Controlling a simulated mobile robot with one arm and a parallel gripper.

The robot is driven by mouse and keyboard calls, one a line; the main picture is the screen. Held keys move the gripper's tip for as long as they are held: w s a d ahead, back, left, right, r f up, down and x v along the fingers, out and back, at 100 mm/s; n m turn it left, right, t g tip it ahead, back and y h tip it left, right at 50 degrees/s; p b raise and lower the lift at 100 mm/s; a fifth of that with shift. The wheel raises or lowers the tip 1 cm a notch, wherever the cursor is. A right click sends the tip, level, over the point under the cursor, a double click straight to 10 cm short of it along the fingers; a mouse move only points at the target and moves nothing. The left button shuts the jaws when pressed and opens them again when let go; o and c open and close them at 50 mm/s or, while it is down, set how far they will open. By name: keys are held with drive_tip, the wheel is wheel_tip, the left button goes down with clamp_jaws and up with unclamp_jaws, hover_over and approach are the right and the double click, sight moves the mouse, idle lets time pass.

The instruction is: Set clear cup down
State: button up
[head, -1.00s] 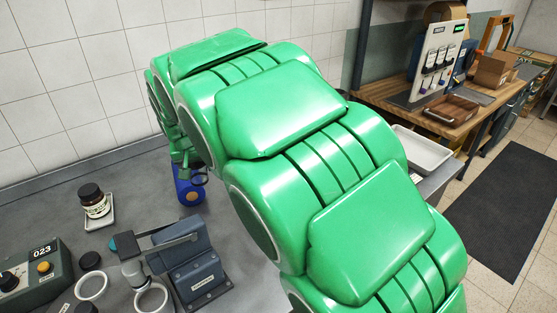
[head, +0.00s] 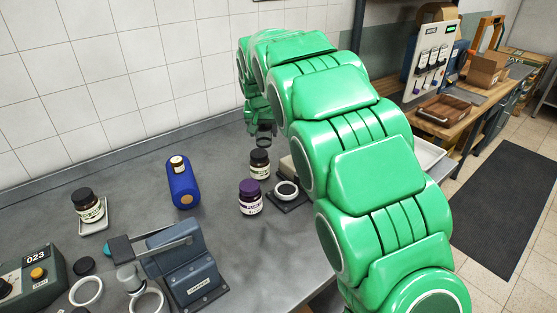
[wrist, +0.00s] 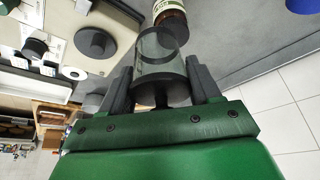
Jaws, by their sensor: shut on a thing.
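My gripper (head: 258,116) is over the back of the grey bench, near the tiled wall. In the wrist view its two dark fingers (wrist: 160,68) are closed on the sides of the clear cup (wrist: 158,48), a see-through cylinder with a dark rim. The clear cup also shows faintly in the head view (head: 265,139), below the gripper and behind the dark-lidded jar (head: 260,163). In the wrist view a brown jar (wrist: 172,20) shows just past the cup. I cannot tell whether the cup touches the bench.
A purple-lidded jar (head: 250,197) and a white ring on a dark base (head: 286,190) stand in front of the gripper. A lever device (head: 188,265) is nearer. Bench between blue cylinder and wall is clear.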

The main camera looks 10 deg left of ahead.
drive_tip(key=w+d+m, duration=0.1)
drive_tip(key=w+d, duration=0.3)
drive_tip(key=d, duration=0.2)
drive_tip(key=shift+w+a+f, duration=0.55)
drive_tip(key=shift+w+f, duration=1.7)
drive_tip(key=shift+f, duration=0.2)
drive_tip(key=shift+w+a+f, duration=0.55)
drive_tip(key=shift+w+f, duration=1.65)
drive_tip(key=shift+f, duration=0.2)
drive_tip(key=shift+w+a+f, duration=0.55)
drive_tip(key=shift+w+f, duration=1.7)
drive_tip(key=shift+f, duration=0.2)
drive_tip(key=shift+f, duration=0.1)
drive_tip(key=shift+w+f, duration=0.2)
drive_tip(key=shift+f, duration=1.45)
drive_tip(key=shift+f, duration=0.15)
